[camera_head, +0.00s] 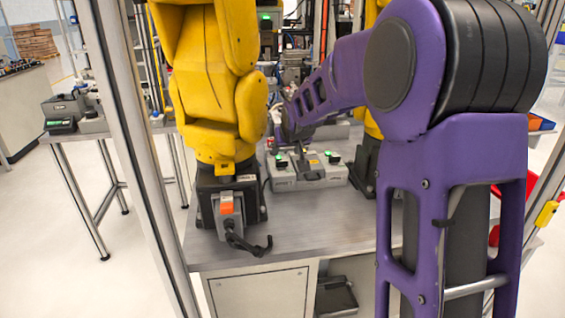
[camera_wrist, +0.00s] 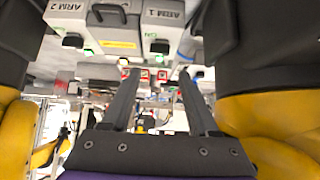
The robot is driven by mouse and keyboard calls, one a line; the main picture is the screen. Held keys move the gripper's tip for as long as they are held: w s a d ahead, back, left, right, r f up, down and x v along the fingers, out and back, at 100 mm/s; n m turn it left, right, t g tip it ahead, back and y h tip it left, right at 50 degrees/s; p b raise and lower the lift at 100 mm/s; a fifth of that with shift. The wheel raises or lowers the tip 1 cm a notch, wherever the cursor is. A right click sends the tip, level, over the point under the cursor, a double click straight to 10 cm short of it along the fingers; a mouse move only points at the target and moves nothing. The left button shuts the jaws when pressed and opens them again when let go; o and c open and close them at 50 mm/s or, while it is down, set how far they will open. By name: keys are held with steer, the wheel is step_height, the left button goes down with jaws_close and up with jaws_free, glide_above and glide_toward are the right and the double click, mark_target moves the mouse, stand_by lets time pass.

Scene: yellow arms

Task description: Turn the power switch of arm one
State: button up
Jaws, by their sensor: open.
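In the wrist view, the box marked ARM 1 (camera_wrist: 165,14) is at the top, right of centre, with its lettering upside down. A dark switch knob (camera_wrist: 160,47) with a green light by it shows below that label. The box marked ARM 2 (camera_wrist: 68,10), with a similar dark knob (camera_wrist: 72,40), is to its left. My gripper (camera_wrist: 158,74) is open and empty, its two fingers apart and below the ARM 1 knob in the picture. In the head view, my gripper (camera_head: 306,160) is over the grey control boxes (camera_head: 300,184); contact cannot be told.
A yellow arm (camera_head: 215,80) stands on the metal table (camera_head: 300,240), left of the boxes, with a grey and orange switch box (camera_head: 228,208) on its base. Another yellow arm is partly hidden behind my purple arm. A frame post (camera_head: 130,130) rises at left. The table front is mostly clear.

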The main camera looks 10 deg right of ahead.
mark_target(282, 161)
steer(key=x, duration=1)
steer(key=shift+b, duration=0.4)
jaws_close()
